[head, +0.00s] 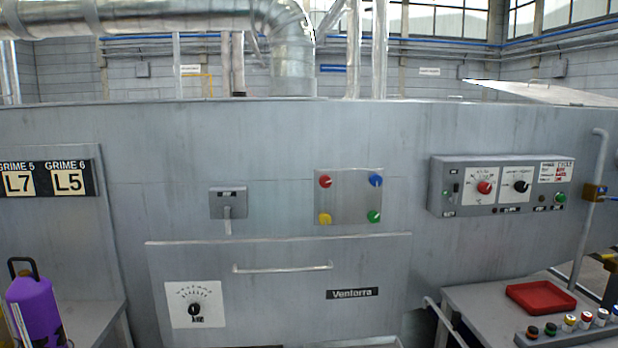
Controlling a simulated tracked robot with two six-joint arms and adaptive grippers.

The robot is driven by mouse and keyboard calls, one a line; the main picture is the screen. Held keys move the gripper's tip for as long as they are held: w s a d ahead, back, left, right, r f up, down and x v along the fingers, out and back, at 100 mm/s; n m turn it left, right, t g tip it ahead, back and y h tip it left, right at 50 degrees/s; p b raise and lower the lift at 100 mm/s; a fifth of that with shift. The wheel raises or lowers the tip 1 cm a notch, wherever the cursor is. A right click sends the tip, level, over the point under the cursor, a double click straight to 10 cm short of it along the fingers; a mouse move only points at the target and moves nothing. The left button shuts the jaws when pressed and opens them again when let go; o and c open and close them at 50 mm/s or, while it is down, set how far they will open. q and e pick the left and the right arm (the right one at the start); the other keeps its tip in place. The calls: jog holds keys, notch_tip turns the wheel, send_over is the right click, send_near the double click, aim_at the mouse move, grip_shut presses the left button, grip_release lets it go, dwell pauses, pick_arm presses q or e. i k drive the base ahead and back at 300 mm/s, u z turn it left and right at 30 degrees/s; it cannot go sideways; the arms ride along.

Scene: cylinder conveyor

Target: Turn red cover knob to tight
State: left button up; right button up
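A square grey cover plate (348,205) is on the front of the grey machine, with a coloured knob near each corner. The red cover knob (325,181) is at its upper left. The blue knob (376,180) is at upper right, the yellow knob (325,218) at lower left and the green knob (374,217) at lower right. The red knob's marking is too small to read, so I cannot tell whether it is tight or loose. Neither of my grippers shows in the head view.
A control box (436,190) with another red knob (484,187) is right of the plate. Below is a drawer-like panel with a handle (283,268) and a dial (194,307). A purple container (35,308) stands lower left. A red tray (541,298) lies lower right.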

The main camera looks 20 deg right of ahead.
aim_at(326, 180)
jog(key=i, duration=1.2)
jog(key=z, duration=0.1)
